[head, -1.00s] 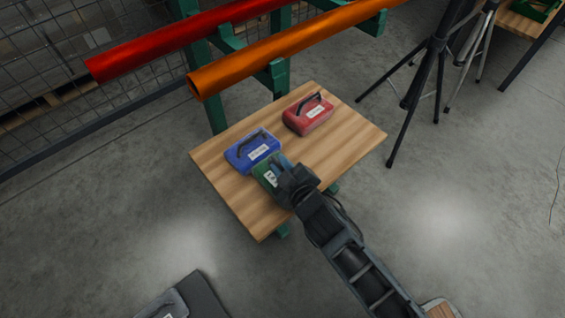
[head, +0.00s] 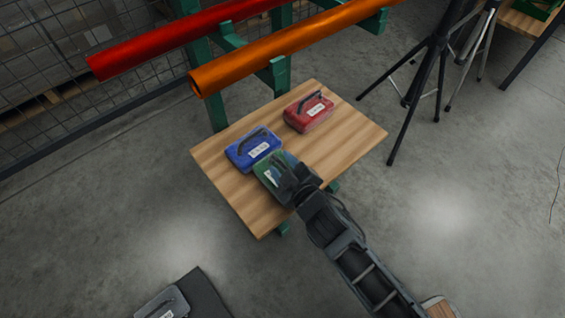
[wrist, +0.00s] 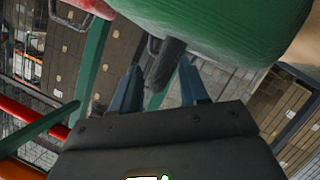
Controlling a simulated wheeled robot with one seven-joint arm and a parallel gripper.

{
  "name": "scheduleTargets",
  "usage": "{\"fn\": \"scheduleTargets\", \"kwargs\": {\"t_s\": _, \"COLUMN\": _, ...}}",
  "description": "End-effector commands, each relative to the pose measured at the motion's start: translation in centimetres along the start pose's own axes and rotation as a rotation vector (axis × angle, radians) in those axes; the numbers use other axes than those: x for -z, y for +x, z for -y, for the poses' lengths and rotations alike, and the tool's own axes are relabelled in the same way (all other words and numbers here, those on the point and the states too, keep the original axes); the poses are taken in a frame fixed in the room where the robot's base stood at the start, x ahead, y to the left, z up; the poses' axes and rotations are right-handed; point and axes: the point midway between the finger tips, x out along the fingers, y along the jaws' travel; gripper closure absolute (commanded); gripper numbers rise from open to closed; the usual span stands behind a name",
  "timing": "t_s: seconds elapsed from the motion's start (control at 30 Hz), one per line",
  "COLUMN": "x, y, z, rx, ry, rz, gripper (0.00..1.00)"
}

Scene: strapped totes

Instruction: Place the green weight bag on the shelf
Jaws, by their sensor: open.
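The green weight bag (head: 268,176) lies on a wooden shelf (head: 235,191), beside the blue bag. It has a white label, and my gripper hides part of it. In the wrist view the green bag (wrist: 225,25) fills the top, with its dark handle (wrist: 165,65) hanging between my fingers. My gripper (wrist: 160,82) is open, one finger on each side of the handle, with gaps showing. In the head view my gripper (head: 290,178) reaches in over the bag from the lower right.
A blue bag (head: 253,149) touches or nearly touches the green one. A red bag (head: 309,112) sits farther back. Orange (head: 290,48) and red (head: 180,38) pipes rest on green rack arms behind. A black tripod (head: 420,90) stands right. The shelf's right side is clear.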

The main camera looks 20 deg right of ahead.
Motion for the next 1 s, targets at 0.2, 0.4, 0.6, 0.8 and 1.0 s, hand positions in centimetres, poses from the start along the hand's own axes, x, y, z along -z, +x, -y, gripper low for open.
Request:
{"fn": "scheduleTargets", "kwargs": {"t_s": 0.2, "x": 0.1, "y": -4.2, "z": -0.2, "rx": 0.0, "ry": 0.001, "rz": 0.003, "gripper": 0.56}}
{"fn": "scheduleTargets", "kwargs": {"t_s": 0.4, "x": 0.0, "y": -8.2, "z": -0.2, "rx": 0.0, "ry": 0.001, "rz": 0.004, "gripper": 0.56}}
{"fn": "scheduleTargets", "kwargs": {"t_s": 0.6, "x": 0.1, "y": -10.6, "z": -0.1, "rx": -0.001, "ry": 0.001, "rz": 0.001, "gripper": 0.56}}
{"fn": "scheduleTargets", "kwargs": {"t_s": 0.8, "x": 0.0, "y": -11.3, "z": 0.0, "rx": 0.0, "ry": 0.001, "rz": 0.0, "gripper": 0.56}}
{"fn": "scheduleTargets", "kwargs": {"t_s": 1.0, "x": 0.0, "y": -11.4, "z": 0.0, "rx": 0.001, "ry": 0.003, "rz": 0.0, "gripper": 0.56}}
